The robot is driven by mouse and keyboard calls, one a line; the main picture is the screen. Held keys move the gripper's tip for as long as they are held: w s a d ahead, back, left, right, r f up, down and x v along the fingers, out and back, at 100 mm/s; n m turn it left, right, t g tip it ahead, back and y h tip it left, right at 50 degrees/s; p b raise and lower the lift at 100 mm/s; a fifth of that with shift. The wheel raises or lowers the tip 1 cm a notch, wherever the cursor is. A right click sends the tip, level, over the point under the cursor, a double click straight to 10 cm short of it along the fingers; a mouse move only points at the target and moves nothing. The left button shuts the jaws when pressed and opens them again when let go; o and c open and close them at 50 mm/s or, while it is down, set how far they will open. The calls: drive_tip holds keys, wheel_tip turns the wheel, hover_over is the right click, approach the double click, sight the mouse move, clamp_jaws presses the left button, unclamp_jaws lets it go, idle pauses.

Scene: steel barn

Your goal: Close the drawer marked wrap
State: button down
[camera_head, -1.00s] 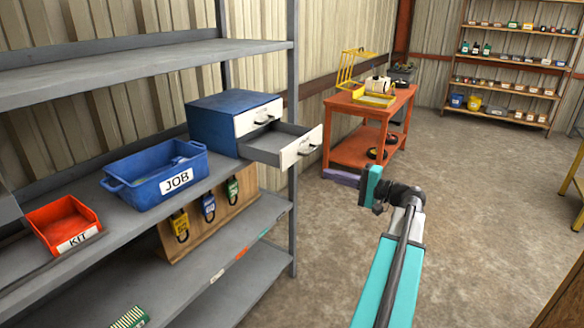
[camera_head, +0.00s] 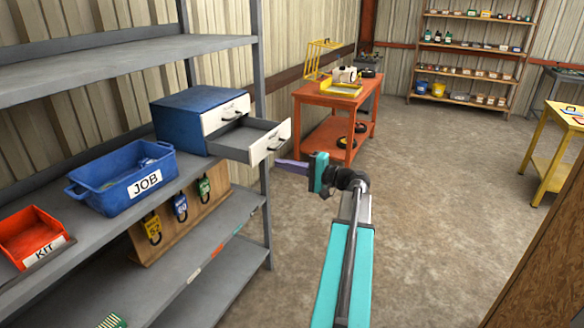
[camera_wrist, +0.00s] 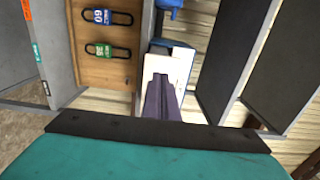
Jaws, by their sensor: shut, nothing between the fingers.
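A blue cabinet (camera_head: 180,122) with two white-fronted drawers stands on the shelf. Its upper drawer (camera_head: 225,113) is shut. Its lower drawer (camera_head: 270,142) is pulled out, showing a grey, empty-looking inside. The writing on the fronts is too small to read. My gripper (camera_head: 280,163) has its purple fingers together and empty, just right of and below the open drawer's front in the head view. In the wrist view the fingers (camera_wrist: 160,98) overlap the white drawer front (camera_wrist: 181,66) and hide part of it. I cannot tell whether they touch it.
A blue JOB bin (camera_head: 120,182) and a red KIT bin (camera_head: 30,236) stand left of the cabinet. Padlocks hang on a wooden board (camera_head: 168,232) below. A grey shelf post (camera_head: 258,80) rises behind the open drawer. An orange cart (camera_head: 325,125) stands beyond; the floor is clear.

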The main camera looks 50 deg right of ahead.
sight(255, 157)
drive_tip(key=p+x, duration=0.2)
drive_tip(key=x, duration=0.5)
drive_tip(key=shift+w+a, duration=0.1)
drive_tip(key=shift+w, duration=0.1)
